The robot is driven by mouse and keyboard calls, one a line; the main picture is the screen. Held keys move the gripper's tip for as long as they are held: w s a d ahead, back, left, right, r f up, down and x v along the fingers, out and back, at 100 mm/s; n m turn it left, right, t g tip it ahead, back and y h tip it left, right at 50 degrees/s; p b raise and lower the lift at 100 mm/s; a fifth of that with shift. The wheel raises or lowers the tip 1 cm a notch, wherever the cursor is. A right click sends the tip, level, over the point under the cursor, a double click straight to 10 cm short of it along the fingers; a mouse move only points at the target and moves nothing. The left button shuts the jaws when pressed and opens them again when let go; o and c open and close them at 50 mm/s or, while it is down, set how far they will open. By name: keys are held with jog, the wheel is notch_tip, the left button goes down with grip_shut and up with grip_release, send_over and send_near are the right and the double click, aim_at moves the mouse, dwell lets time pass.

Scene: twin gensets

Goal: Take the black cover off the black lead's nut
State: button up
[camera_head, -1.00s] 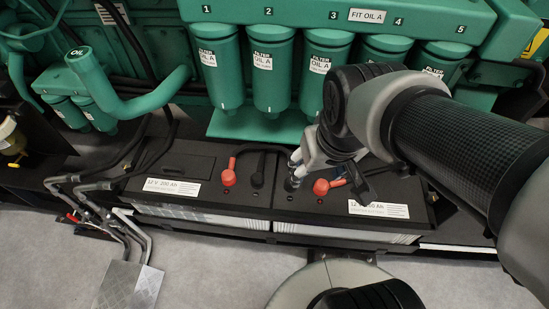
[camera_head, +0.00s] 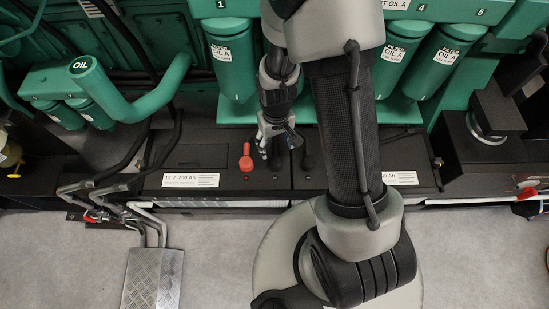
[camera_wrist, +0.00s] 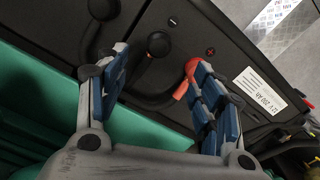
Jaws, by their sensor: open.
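The black cover (camera_wrist: 158,44) is a round dark cap on the black lead, beside the minus mark on the battery top in the wrist view. My gripper (camera_wrist: 158,60) is open, its blue-padded fingers apart on either side of the cap in that picture. I cannot tell how high the fingertips are above it. The red cover (camera_wrist: 190,72) lies close by the right fingertip, next to the plus mark. In the head view my gripper (camera_head: 276,145) hangs over the left battery (camera_head: 200,162), just right of the red cover (camera_head: 246,158). The black cover is mostly hidden there. The nut is not visible.
Green oil filters (camera_head: 232,58) stand behind the batteries. A second dark lead end (camera_head: 308,163) rises on the right battery (camera_head: 410,190), which my arm partly hides. Grey pipes (camera_head: 140,212) and a metal plate (camera_head: 153,277) are at front left. Open floor lies in front.

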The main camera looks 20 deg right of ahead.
jog(key=b, duration=0.2)
send_over(275, 160)
jog(key=f, duration=0.7)
jog(key=shift+s+f, duration=0.3)
jog(key=shift+f, duration=0.1)
jog(key=f, duration=0.1)
jog(key=f+b, duration=0.1)
jog(key=f, duration=0.1)
jog(key=f+b, duration=0.1)
jog(key=f, duration=0.1)
jog(key=shift+w+f, duration=0.1)
jog(key=shift+w, duration=0.15)
jog(key=c, duration=1)
